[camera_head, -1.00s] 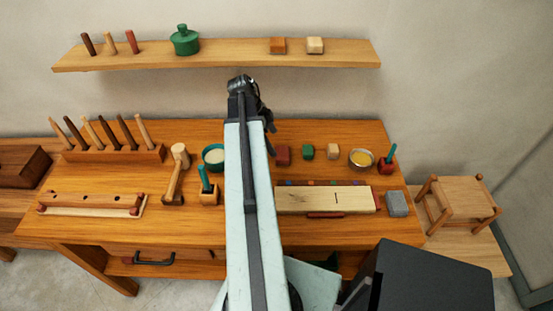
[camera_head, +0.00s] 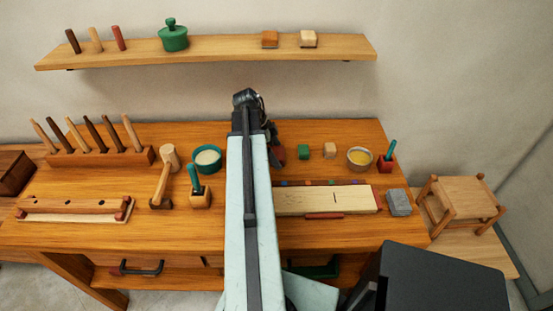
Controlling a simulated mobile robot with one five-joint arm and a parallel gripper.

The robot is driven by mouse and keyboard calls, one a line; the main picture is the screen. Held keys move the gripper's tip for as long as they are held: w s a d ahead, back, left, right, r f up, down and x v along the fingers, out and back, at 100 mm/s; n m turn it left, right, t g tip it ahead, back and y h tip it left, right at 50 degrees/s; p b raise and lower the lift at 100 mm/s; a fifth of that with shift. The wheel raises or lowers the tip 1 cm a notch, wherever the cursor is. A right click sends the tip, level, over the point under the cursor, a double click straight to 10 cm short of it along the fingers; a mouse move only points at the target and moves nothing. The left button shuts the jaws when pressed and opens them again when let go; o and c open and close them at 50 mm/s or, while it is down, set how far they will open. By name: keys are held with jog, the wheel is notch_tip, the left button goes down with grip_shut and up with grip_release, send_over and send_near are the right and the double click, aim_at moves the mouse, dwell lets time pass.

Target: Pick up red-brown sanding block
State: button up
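The red-brown block (camera_head: 278,156), which looks like the sanding block, sits on the workbench just right of my arm's far end. My arm and gripper hide much of it, and only a dark red part shows. My gripper (camera_head: 268,128) is at the far end of my pale arm, over the back part of the bench and overlapping the block in the picture. I cannot tell whether it touches the block. Its fingers are too small and dark to show whether they are open or shut.
Green (camera_head: 304,152) and pale (camera_head: 330,151) blocks stand right of it, then a tin of yellow stuff (camera_head: 360,158). A teal bowl (camera_head: 207,159) is left of my arm. A pale board (camera_head: 325,200) lies in front. A shelf (camera_head: 215,54) hangs behind.

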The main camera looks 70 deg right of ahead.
aim_at(275, 152)
jog(key=c, duration=1.4)
jog(key=shift+r, duration=0.15)
notch_tip(275, 152, up, 10)
jog(key=p, duration=1)
